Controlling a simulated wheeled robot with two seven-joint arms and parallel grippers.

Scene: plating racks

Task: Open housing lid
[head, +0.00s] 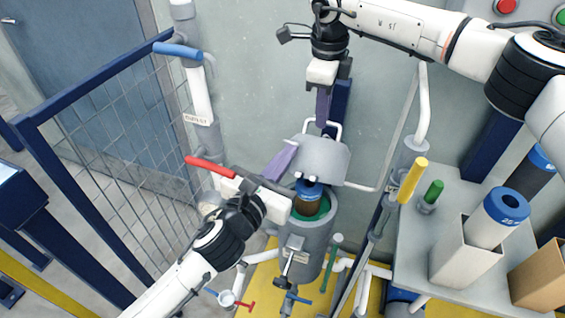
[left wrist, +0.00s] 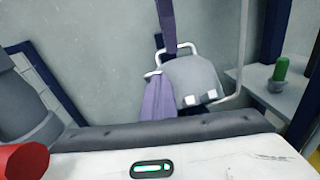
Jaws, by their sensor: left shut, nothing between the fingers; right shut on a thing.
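The housing (head: 314,245) is a grey upright cylinder with an open top. Inside it show a blue-capped brown cartridge (head: 309,205) and some green. The grey lid (head: 325,158) is tilted up at the back of the opening, its wire handle on top; it also shows in the left wrist view (left wrist: 193,80). My right gripper (head: 322,118) reaches down from above, its purple fingers shut on the lid handle. My left gripper (head: 285,157) is shut and empty, its purple fingers just left of the lid; they show in the left wrist view (left wrist: 157,98). Whether they touch the lid is unclear.
A red-handled valve (head: 208,166) and pipes stand left of the housing, beside a mesh fence (head: 110,130). A grey bench (head: 415,255) at right holds a blue-capped cartridge (head: 495,220) in a white holder. A yellow lever (head: 412,180) stands between.

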